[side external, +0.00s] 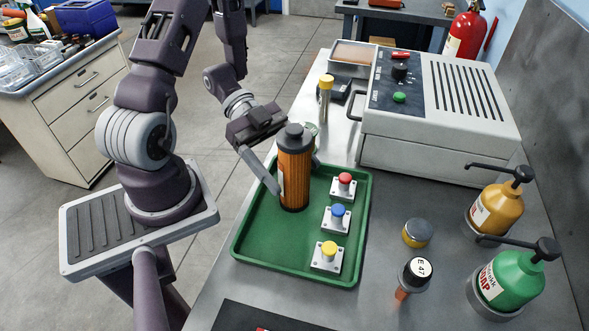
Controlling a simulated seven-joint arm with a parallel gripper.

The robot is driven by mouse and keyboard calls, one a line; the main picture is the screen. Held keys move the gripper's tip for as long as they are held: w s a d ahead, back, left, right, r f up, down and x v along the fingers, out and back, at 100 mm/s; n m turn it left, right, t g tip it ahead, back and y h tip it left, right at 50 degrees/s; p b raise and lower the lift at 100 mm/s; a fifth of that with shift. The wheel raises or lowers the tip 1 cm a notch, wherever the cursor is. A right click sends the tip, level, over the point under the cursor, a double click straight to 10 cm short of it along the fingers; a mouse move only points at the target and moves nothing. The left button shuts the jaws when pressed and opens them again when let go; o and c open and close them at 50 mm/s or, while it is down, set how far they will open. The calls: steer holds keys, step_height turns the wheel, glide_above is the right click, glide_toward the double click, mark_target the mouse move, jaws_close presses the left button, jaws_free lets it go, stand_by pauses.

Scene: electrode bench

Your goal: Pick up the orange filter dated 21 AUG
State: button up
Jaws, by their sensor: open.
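An orange cylindrical filter (295,178) with a dark cap stands upright on the green tray (262,253), near the tray's far end. A white label shows on its left side, but any date on it cannot be read. My gripper (296,174) is open, with one finger at the filter's left side and the other partly hidden behind its right side. The fingers are around the filter's body; I cannot tell whether they touch it.
Red (345,178), blue (338,211) and yellow (329,249) push buttons stand right of the filter on the tray. A grey machine (440,110) stands behind at right. Two pump bottles (495,209) and a small jar (417,233) are on the right side of the bench.

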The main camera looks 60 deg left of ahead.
steer(key=shift+x, duration=0.95)
jaws_close()
